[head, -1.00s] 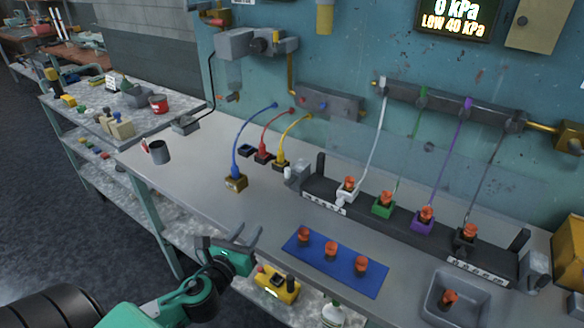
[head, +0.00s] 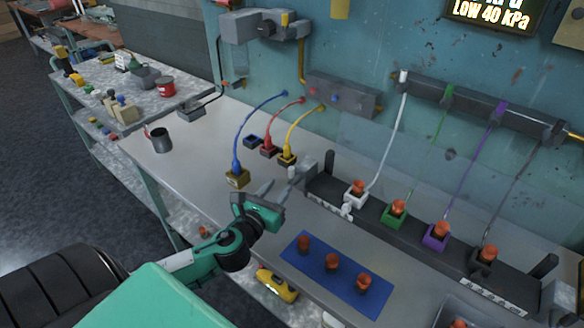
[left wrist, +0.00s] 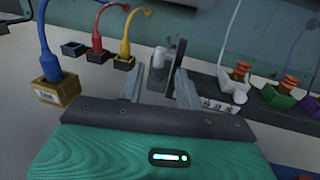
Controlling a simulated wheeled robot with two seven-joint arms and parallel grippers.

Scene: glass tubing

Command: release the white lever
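Whether a finger touches the block or lever, I cannot tell. My right gripper is in neither view.
Yellow (head: 286,157), red (head: 268,149) and blue-hosed (head: 237,177) fittings stand left of the lever. A blue mat (head: 335,283) with orange-topped pieces lies at the front. White, green, purple and dark hoses rise behind the rack. A dark cup (head: 161,141) stands far left.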

